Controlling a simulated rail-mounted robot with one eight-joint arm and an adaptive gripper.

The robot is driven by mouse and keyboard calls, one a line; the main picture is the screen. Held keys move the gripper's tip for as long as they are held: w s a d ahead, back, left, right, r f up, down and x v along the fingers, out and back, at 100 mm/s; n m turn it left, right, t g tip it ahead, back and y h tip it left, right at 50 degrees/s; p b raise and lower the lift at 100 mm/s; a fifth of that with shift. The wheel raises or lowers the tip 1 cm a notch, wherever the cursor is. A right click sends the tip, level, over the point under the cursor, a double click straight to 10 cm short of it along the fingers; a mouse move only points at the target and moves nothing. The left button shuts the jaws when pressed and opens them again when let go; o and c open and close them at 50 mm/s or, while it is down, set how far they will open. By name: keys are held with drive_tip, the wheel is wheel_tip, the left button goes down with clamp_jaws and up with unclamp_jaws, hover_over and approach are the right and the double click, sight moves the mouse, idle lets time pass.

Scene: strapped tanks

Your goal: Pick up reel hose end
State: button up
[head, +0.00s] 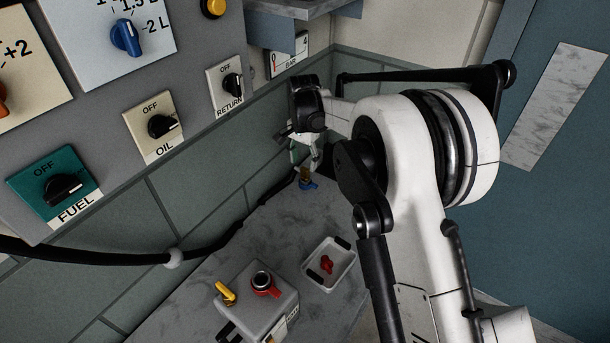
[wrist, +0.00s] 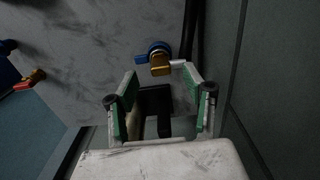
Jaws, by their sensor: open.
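The reel hose end (head: 306,180) has a gold-coloured body and a blue part, and lies at the end of a black hose on the grey marbled surface. In the wrist view the hose end (wrist: 160,60) sits just beyond the fingertips, roughly centred between them. My gripper (head: 308,156) is over the hose end in the head view, partly hidden by its own arm parts. In the wrist view my gripper (wrist: 158,80) is open, with green pads facing each other and nothing between them. Whether a finger touches the hose end is not clear.
The black hose (head: 205,248) runs along the panelled wall. A white tray (head: 342,281) with a red piece and a grey box (head: 250,310) with yellow and red fittings stand nearer. A control panel (head: 200,60) with knobs is on the left, a blue door (head: 560,220) on the right.

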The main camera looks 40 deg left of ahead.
sight(305, 168)
drive_tip(key=f, duration=0.5)
drive_tip(key=shift+w+a+p, duration=0.1)
drive_tip(key=shift+w+p, duration=0.2)
drive_tip(key=shift+c, duration=0.4)
clamp_jaws()
